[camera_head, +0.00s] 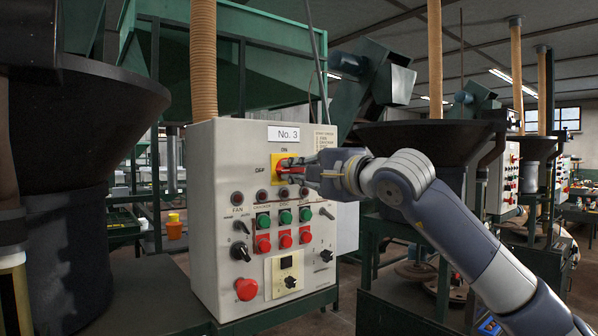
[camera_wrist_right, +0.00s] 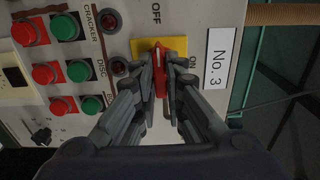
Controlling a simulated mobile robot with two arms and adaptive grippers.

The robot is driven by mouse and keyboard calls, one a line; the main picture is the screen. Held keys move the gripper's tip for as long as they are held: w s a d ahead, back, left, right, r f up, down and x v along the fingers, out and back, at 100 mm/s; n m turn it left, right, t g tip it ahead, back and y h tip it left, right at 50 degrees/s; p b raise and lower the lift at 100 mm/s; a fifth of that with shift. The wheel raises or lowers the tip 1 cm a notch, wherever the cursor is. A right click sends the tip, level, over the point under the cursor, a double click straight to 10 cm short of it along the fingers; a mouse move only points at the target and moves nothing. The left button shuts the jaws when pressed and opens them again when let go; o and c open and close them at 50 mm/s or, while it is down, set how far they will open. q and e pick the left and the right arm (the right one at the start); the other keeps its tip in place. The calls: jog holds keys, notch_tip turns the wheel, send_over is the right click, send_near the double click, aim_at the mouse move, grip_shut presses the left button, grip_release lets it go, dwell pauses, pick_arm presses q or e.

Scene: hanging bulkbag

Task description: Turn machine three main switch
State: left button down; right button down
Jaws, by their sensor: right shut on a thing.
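The control box labelled No. 3 (camera_head: 211,195) carries the main switch, a yellow square plate (camera_head: 276,178) with a red handle (camera_head: 283,163). ON is printed above the plate and OFF to its left. In the wrist view the red handle (camera_wrist_right: 159,58) lies in line with the OFF label, across the yellow plate (camera_wrist_right: 178,46). My right gripper (camera_head: 290,170) reaches in from the right, its fingers closed on both sides of the handle; the fingers also show in the wrist view (camera_wrist_right: 160,85). They hide part of the handle. My left gripper is not in view.
Below the switch are indicator lamps, green buttons (camera_head: 284,217), red buttons (camera_head: 285,241), black knobs (camera_head: 240,251) and a red mushroom button (camera_head: 246,289). A dark hopper (camera_head: 75,130) stands at the left. Other machines stand behind at the right.

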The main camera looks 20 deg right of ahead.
dwell(0.4)
jog(key=c, duration=1.7)
grip_release()
jog(key=shift+o, duration=0.2)
jog(key=shift+s, duration=0.1)
jog(key=v, duration=1.1)
jog(key=shift+s, duration=0.4)
jog(key=shift+d, duration=0.1)
